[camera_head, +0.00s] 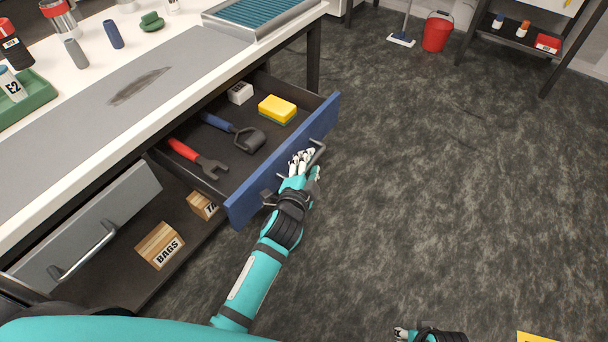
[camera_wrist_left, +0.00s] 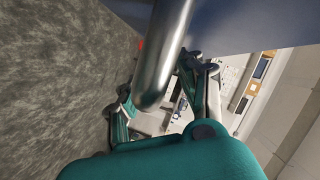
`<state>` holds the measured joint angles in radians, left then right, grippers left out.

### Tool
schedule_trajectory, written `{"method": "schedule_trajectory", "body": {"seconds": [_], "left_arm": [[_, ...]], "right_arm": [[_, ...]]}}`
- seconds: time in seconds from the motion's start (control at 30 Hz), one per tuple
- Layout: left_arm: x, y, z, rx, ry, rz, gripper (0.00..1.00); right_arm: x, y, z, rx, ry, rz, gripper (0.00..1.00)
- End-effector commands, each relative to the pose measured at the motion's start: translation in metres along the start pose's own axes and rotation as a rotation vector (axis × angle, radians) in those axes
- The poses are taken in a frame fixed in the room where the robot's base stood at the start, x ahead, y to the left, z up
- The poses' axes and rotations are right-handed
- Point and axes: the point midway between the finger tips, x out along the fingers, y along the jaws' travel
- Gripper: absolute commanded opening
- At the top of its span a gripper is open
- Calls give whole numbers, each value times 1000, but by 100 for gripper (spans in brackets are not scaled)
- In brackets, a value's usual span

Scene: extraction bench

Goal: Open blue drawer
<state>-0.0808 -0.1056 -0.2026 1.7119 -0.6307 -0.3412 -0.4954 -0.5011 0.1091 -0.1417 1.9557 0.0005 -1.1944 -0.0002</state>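The blue drawer (camera_head: 321,121) is pulled well out from under the bench, and its inside shows. It holds a red-handled wrench (camera_head: 198,160), a blue-handled roller-like tool (camera_head: 234,129), a yellow sponge (camera_head: 277,109) and a small white box (camera_head: 240,93). My left gripper (camera_head: 300,163) is at the metal handle (camera_head: 318,155) on the drawer's front. In the left wrist view the handle bar (camera_wrist_left: 165,55) runs between the spread fingers (camera_wrist_left: 160,90), with gaps beside it. Contact is unclear. My right gripper (camera_head: 405,333) shows only partly at the bottom edge.
Boxes marked BAGS (camera_head: 160,246) and another, partly hidden, sit on the lower shelf. The bench top (camera_head: 190,30) carries bottles and trays. A red bucket (camera_head: 437,32) stands far back.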

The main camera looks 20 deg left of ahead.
Motion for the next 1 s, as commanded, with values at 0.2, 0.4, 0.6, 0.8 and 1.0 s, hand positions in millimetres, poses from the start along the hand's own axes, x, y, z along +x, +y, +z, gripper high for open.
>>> {"method": "schedule_trajectory", "body": {"seconds": [0.2,0.4,0.6,0.8,1.0], "left_arm": [[-42,1,1,0,-1,2,38],[-84,1,1,0,-1,2,38],[-108,0,0,0,-1,1,38],[-113,0,0,0,-1,0,38],[-113,0,0,0,0,0,38]], "right_arm": [[0,0,0,0,-2,0,40],[0,0,1,0,-2,0,40],[0,0,1,0,-2,-1,40],[0,0,1,0,-2,-1,40],[1,-1,1,0,-3,-1,40]]}}
